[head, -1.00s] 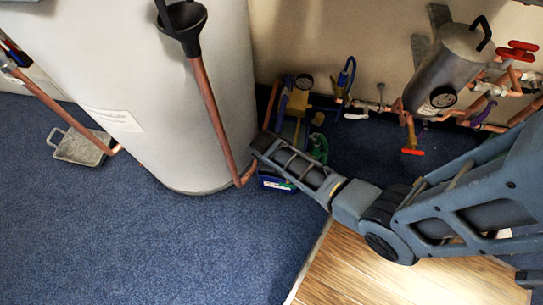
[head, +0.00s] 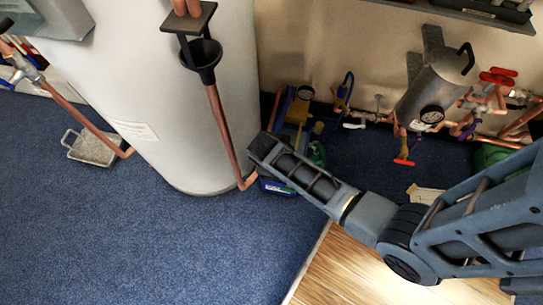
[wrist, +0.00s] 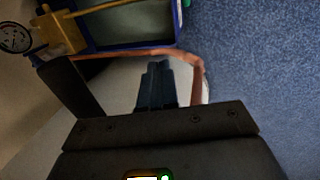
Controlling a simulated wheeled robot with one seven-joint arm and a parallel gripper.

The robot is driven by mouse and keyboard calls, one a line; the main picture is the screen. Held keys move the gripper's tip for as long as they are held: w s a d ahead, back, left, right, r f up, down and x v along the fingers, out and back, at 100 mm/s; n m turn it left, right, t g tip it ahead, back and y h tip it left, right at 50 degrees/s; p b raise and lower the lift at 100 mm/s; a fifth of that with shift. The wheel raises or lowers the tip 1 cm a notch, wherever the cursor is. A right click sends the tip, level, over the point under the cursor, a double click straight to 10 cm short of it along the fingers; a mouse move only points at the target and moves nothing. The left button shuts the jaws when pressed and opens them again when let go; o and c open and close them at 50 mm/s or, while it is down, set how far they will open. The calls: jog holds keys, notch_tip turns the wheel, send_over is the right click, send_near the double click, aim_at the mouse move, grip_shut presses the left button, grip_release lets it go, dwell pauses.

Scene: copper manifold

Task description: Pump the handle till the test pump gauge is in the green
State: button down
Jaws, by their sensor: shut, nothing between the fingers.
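The test pump (head: 296,112) stands on the floor by the wall, right of the white cylinder. It has a blue trough (wrist: 112,47) with greyish liquid and a yellow body (wrist: 66,30). Its round gauge (head: 306,92) also shows in the wrist view (wrist: 15,38), cut by the left edge; needle and green band are too small to read. My gripper (wrist: 156,85) is shut and empty, apart from the trough in the picture. In the head view my arm hides part of the pump.
The white cylinder (head: 190,120) stands close on the left, with a copper pipe (head: 226,135) and black funnel (head: 203,58) in front. Copper pipework with red valve handles and a grey vessel (head: 432,85) is at the right. Blue carpet (head: 170,245) is clear in front.

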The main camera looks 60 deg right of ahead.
jog(key=shift+v, duration=1)
jog(key=shift+s+a, duration=0.1)
jog(key=shift+a, duration=0.05)
jog(key=s+a+r+m+t+y+b, duration=0.2)
jog(key=s+a+r+t+b, duration=0.35)
jog(key=s, duration=0.75)
jog(key=s+a+r+t, duration=0.1)
jog(key=s+r+t, duration=0.1)
jog(key=r, duration=0.6)
jog(key=s+a+r+m+t+b, duration=0.1)
jog(key=s+a+r+t, duration=0.1)
jog(key=r, duration=0.6)
jog(key=s+a+r+m+t+y, duration=0.1)
jog(key=s+r+t, duration=0.3)
jog(key=r, duration=0.5)
jog(key=shift+a+b, duration=0.35)
jog(key=shift+b, duration=0.05)
jog(key=shift+w+f, duration=0.1)
jog(key=shift+f, duration=0.05)
